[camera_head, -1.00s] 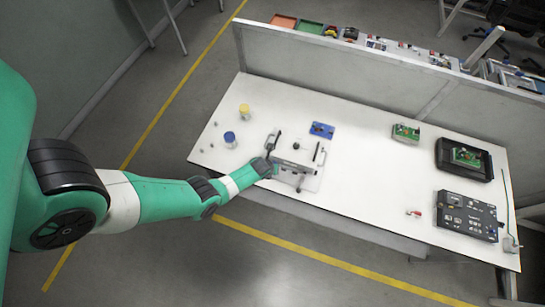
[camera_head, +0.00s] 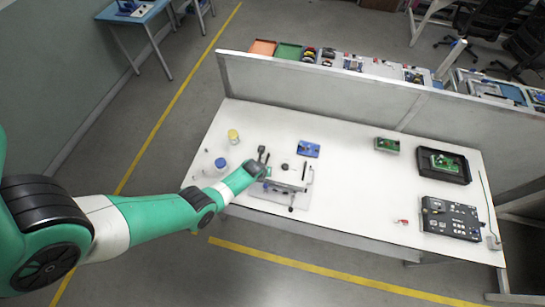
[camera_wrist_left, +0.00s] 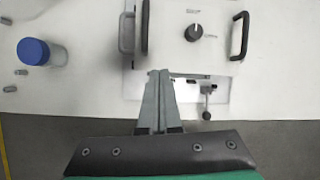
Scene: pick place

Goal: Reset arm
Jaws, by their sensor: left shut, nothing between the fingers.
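My left arm comes in from the left in the head view, and its gripper (camera_head: 264,158) is over the left side of the table near the white device. In the left wrist view the left gripper (camera_wrist_left: 159,75) has its two fingers together with nothing between them. The white device (camera_wrist_left: 180,52) lies just beyond the fingertips, with a black knob (camera_wrist_left: 193,33), a black handle (camera_wrist_left: 239,36) and a small lever. It also shows in the head view (camera_head: 288,178), partly covered by my arm. My right gripper is not in view.
A blue-capped bottle (camera_head: 220,164) and a yellow-capped bottle (camera_head: 233,136) stand left of the device. A blue board (camera_head: 308,149), green board (camera_head: 387,145), black tray (camera_head: 462,168) and black box (camera_head: 451,218) lie to the right. A grey partition (camera_head: 340,95) runs behind the table.

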